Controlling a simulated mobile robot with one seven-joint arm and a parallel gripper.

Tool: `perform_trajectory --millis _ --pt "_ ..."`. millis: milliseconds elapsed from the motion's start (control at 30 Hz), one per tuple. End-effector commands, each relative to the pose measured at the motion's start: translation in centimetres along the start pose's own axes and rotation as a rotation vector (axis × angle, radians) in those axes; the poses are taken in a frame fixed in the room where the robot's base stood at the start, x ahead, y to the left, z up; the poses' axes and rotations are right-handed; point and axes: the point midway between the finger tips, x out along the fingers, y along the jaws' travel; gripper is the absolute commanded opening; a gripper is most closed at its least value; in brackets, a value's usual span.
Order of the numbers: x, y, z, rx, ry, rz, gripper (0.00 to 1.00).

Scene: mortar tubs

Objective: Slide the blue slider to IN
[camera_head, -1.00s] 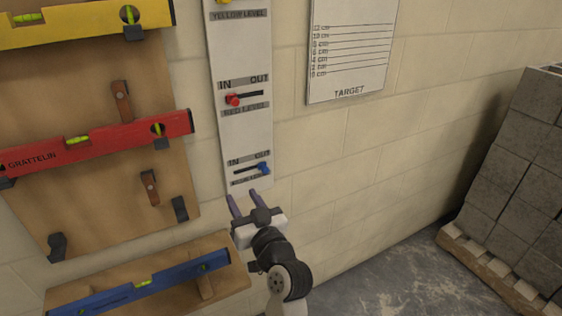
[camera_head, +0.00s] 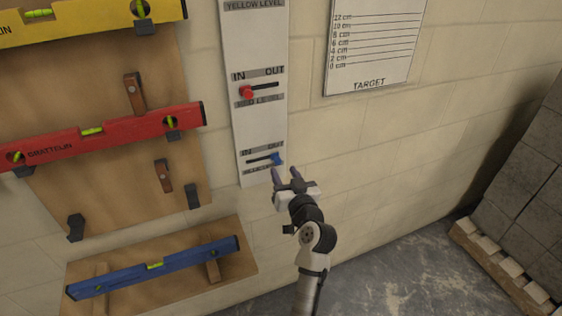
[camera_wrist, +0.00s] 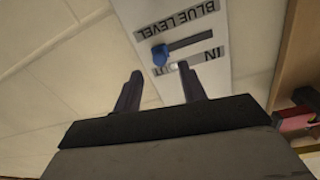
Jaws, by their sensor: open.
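The blue slider (camera_head: 277,159) is a small blue knob at the OUT end of its slot, low on the white wall panel (camera_head: 262,125). The wrist view shows the knob (camera_wrist: 160,56) upside down, with the slot running right toward the IN label (camera_wrist: 212,54). My gripper (camera_head: 285,173) is open and empty, just below the slider in the head view. In the wrist view its two fingertips (camera_wrist: 159,72) lie either side of the knob's line, apart from it in the picture; contact cannot be told. The OUT label is partly hidden.
The red slider (camera_head: 246,92) is higher on the panel, at its IN end. Red (camera_head: 60,148) and blue (camera_head: 190,264) levels rest on boards at left. A target sheet (camera_head: 372,50) hangs at right. Grey blocks (camera_head: 530,170) stand on a pallet at far right.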

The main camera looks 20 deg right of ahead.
Motion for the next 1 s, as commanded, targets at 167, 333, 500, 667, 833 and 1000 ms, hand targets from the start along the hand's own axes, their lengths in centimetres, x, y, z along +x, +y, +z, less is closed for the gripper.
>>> perform_trajectory --millis 167,333,500,667,833,1000 --pt "2.6 0.0 -0.2 0.000 -0.001 0.000 0.41" --pt "3.6 -0.1 0.0 0.000 0.000 0.000 0.41" --pt "3.7 -0.1 0.1 -0.001 0.000 0.000 0.41" --pt "3.7 0.0 0.0 0.000 0.000 0.000 0.35" --pt "3.7 0.0 0.0 0.000 0.000 0.000 0.12" --pt "3.7 0.0 0.0 0.000 0.000 0.000 0.00"
